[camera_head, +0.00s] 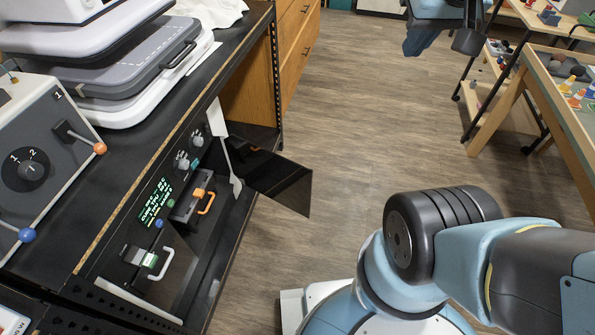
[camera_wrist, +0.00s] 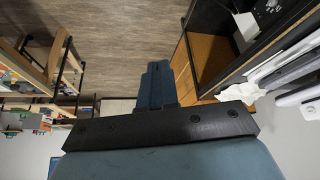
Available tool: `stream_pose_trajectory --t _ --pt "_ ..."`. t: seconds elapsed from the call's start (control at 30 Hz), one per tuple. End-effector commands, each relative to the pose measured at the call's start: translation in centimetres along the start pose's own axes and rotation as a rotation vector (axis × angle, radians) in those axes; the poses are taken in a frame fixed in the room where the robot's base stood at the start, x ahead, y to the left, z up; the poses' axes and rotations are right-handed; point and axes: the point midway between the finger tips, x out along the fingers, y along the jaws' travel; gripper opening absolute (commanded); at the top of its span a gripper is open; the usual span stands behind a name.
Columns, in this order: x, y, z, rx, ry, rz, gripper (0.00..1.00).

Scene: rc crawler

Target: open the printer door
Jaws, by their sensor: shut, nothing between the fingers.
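A dark glossy door panel (camera_head: 275,180) stands swung out from the front of the black bench, at an angle over the floor. A white hinge arm (camera_head: 228,165) is beside it. Behind it, the open front shows a green-lit display (camera_head: 155,200), grey knobs, an orange handle (camera_head: 206,202) and a white handle (camera_head: 167,263). I cannot tell for certain that this unit is the printer. The door is not clearly visible in the wrist view.
Grey lidded machines (camera_head: 130,60) and a control box (camera_head: 40,150) with levers stand on the bench. Wooden drawers (camera_head: 297,40) are beyond it. A wooden-framed table (camera_head: 510,95) with small items stands at the right. The wood floor (camera_head: 370,120) between is clear.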

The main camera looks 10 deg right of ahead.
Motion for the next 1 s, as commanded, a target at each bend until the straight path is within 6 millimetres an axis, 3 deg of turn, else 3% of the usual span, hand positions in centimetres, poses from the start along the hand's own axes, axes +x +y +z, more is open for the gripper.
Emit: stream_pose_trajectory --t 0.07,0.13,0.37,0.7,1.0 --pt "0.8 -0.2 -0.5 -0.024 -0.033 0.000 0.00" --pt "1.8 0.8 -0.9 -0.057 -0.073 0.002 0.00" --pt "6.0 -0.9 -2.7 -0.201 -0.228 0.025 0.00" --pt "12.9 -4.7 -4.2 -0.437 -0.437 0.094 0.00" --pt "19.4 -8.8 -4.0 -0.668 -0.596 0.188 0.00"
